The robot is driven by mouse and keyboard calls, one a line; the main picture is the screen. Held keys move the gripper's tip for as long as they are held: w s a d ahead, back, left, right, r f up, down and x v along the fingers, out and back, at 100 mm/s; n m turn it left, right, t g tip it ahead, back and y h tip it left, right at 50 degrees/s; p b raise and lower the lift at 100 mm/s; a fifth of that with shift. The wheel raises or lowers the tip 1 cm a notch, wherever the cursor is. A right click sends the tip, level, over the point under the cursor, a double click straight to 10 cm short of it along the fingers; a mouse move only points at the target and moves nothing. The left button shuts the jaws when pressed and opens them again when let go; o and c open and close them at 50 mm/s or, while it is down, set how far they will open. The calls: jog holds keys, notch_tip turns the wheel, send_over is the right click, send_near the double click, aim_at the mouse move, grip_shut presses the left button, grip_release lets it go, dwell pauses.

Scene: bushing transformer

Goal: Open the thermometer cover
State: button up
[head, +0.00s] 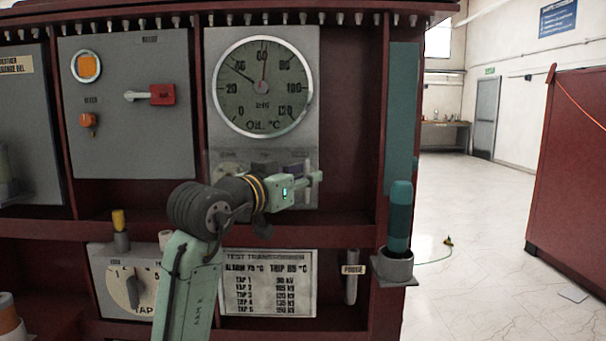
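The oil thermometer (262,87) is a large round dial with a grey-green face, printed numbers and a bright metal rim (216,92), on a grey panel. The rim looks seated around the dial; I cannot tell whether a separate clear cover lies over the face. My gripper (310,178) is below the dial, in front of the lower part of its panel, pointing right. It hides part of whatever is mounted there. The finger gap is too small and overlapped to judge, and I see no clear contact with the rim.
Left of the dial is a grey panel with a red switch (162,94) and an orange knob (87,120). Below are a tap dial (132,288) and a text plate (268,283). A teal cylinder (399,215) stands in a cup at right. Open floor (475,240) lies beyond.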

jog(key=shift+c, duration=0.5)
jog(key=c, duration=0.5)
grip_shut()
jog(key=shift+d, duration=0.15)
